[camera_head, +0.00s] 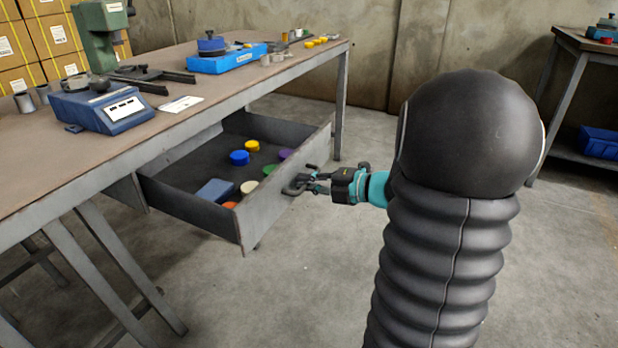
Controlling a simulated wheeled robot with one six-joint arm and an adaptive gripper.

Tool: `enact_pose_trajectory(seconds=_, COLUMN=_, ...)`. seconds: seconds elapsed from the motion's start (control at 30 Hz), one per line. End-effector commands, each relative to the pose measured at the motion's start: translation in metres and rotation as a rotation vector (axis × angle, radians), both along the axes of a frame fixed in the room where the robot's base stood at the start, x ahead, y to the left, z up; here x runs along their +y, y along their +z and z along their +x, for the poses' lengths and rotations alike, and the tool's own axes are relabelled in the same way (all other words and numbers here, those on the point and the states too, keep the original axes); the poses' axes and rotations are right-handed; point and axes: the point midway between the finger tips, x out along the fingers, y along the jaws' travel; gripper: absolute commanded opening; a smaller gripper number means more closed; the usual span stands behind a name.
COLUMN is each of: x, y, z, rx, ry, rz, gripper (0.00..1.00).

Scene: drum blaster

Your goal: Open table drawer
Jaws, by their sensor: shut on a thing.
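The table (45,178) stands at the left with a brown top and grey metal legs. Its grey drawer (262,212) is pulled well out from under the top, so its inside shows. In it lie several round caps in blue, yellow, green, purple, cream and orange, and a blue-grey block (215,190). My gripper (308,182) is at the outer face of the drawer front, shut on the drawer handle (293,189). The fingers partly hide the handle.
On the tabletop are a blue scale (112,110), a green machine (98,35), a blue tray (226,60) and small yellow caps. Boxes stand behind at the left. Another table (585,42) with a blue bin (598,143) is at the right. The concrete floor around the drawer is clear.

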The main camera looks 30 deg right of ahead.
Motion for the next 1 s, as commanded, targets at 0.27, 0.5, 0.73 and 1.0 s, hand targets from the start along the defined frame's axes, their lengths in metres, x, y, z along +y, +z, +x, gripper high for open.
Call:
enact_pose_trajectory(seconds=0.27, x=0.0013, y=-0.0003, z=-0.0038, rx=0.001, ry=0.011, rz=0.0, gripper=0.0)
enact_pose_trajectory(seconds=0.5, x=0.0007, y=-0.0003, z=-0.004, rx=0.001, ry=0.01, rz=-0.001, gripper=0.13)
enact_pose_trajectory(seconds=0.73, x=0.0002, y=-0.0001, z=-0.0041, rx=0.0, ry=0.009, rz=0.0, gripper=0.37)
enact_pose_trajectory(seconds=1.0, x=-0.0038, y=0.0014, z=-0.008, rx=0.0, ry=0.006, rz=-0.001, gripper=0.37)
